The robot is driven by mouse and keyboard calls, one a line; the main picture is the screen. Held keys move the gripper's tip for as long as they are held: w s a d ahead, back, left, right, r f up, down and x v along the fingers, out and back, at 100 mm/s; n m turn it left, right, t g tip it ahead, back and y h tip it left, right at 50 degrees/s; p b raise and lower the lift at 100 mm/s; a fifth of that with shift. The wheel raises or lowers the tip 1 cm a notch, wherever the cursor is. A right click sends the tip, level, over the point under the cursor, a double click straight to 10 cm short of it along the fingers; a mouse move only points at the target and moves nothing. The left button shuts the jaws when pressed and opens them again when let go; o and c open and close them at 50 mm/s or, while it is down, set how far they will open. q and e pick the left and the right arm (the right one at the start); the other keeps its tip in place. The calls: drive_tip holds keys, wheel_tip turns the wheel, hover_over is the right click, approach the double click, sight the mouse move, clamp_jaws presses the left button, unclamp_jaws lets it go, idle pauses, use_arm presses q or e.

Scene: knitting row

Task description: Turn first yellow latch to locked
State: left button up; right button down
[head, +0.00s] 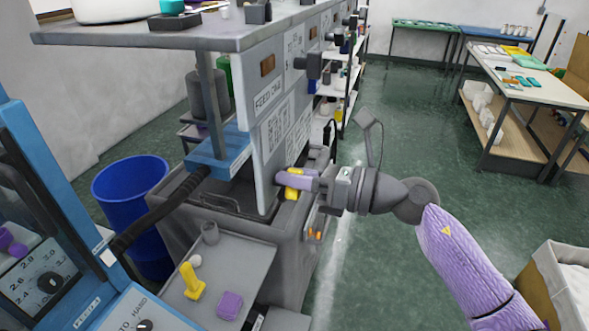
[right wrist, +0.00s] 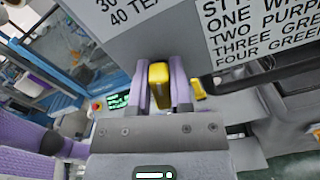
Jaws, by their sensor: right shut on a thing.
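The yellow latch (head: 292,192) is on the lower part of the grey machine panel, partly hidden by my right gripper (head: 297,182). In the right wrist view the latch (right wrist: 159,76) stands between the two purple fingers of my right gripper (right wrist: 160,84), which are shut on it. A second yellow piece (right wrist: 198,89) shows just right of the fingers, partly hidden. I cannot tell from these frames which way the latch is turned. My left gripper is not in view.
A grey tray (head: 245,262) at the front holds a yellow piece (head: 192,281) and a purple block (head: 230,304). A blue bin (head: 130,195) stands at left, a box (head: 572,275) at lower right. Green floor (head: 400,130) is clear right of the machine.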

drive_tip(key=m+p, duration=0.2)
drive_tip(key=m, duration=0.1)
drive_tip(key=shift+w+m, duration=0.15)
drive_tip(key=shift+m, duration=0.15)
drive_tip(key=m+p, duration=0.1)
drive_tip(key=m, duration=0.2)
drive_tip(key=shift+w+d+f+m+p, duration=0.1)
drive_tip(key=shift+m+p, duration=0.3)
drive_tip(key=m, duration=0.1)
drive_tip(key=m+p, duration=0.2)
drive_tip(key=m, duration=0.1)
drive_tip(key=shift+w+f, duration=0.1)
drive_tip(key=shift+f, duration=0.15)
drive_tip(key=shift+f+m+p, duration=0.2)
drive_tip(key=shift+m+p, duration=0.45)
drive_tip(key=shift+m, duration=0.55)
drive_tip(key=c, duration=0.6)
unclamp_jaws()
drive_tip(key=shift+o, duration=0.2)
drive_tip(key=shift+d, duration=0.1)
